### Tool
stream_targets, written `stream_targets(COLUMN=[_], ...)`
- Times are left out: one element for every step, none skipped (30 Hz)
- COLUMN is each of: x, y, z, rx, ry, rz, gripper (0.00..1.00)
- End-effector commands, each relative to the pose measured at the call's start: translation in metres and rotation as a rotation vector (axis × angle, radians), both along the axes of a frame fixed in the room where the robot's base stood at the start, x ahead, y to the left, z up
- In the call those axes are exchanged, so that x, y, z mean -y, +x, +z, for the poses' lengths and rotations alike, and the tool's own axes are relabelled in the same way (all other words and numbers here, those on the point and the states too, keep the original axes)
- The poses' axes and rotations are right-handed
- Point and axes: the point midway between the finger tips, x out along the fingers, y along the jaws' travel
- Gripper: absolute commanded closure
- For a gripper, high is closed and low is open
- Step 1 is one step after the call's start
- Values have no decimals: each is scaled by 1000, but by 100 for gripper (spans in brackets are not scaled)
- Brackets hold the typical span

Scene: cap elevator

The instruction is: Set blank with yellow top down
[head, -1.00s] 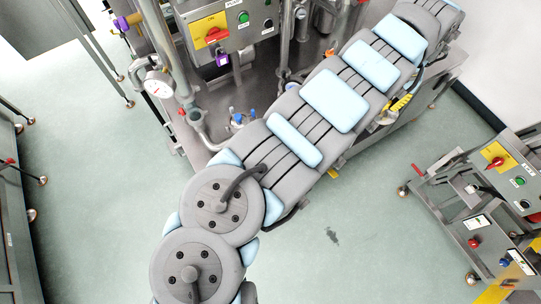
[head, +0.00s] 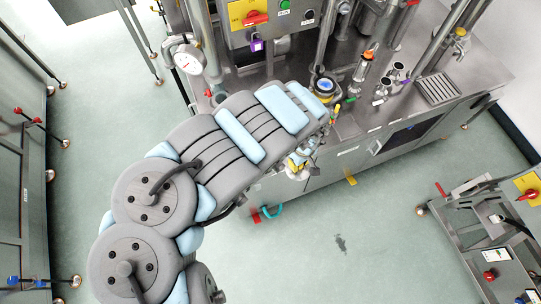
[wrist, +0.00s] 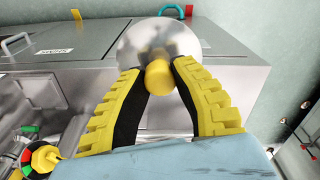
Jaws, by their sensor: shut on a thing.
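My gripper (wrist: 158,70) is shut on the yellow top (wrist: 158,77) of the blank in the wrist view. The blank (wrist: 150,42) is a round, shiny metal disc, held between the black and yellow fingers. It is in front of the metal cabinet in that view. In the head view the end of my arm is by the front edge of the steel bench, and I cannot make out the blank there.
The steel bench (head: 478,72) carries pipes, fittings and a drain grate (head: 437,88). A wheeled cart (head: 480,215) is at right. Open floor lies between.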

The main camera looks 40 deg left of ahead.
Motion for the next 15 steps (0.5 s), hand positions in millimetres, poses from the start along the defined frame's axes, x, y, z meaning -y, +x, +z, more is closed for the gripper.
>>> stream_targets(x=[-9,-12,-16,-18,-20,-22,-23,-24,-27,-28,-30,-33,-35,-37,-39], y=[-15,-20,-25,-28,-31,-34,-35,-36,-36,-36,-36,-35,-34,-33,-32], z=[-9,-13,-16,-18,-20,-22,-23,-24,-26,-28,-29,-32,-33,-35,-37], rx=[-6,-5,-2,0,0,1,1,1,1,1,1,2,2,2,2], ry=[0,0,0,0,0,-1,-1,0,1,2,2,4,4,3,3], rz=[42,63,84,97,109,119,125,129,133,134,135,135,135,134,134], gripper=[100,100,100,100,100,100,100,100,100,100,100,100,100,100,100])
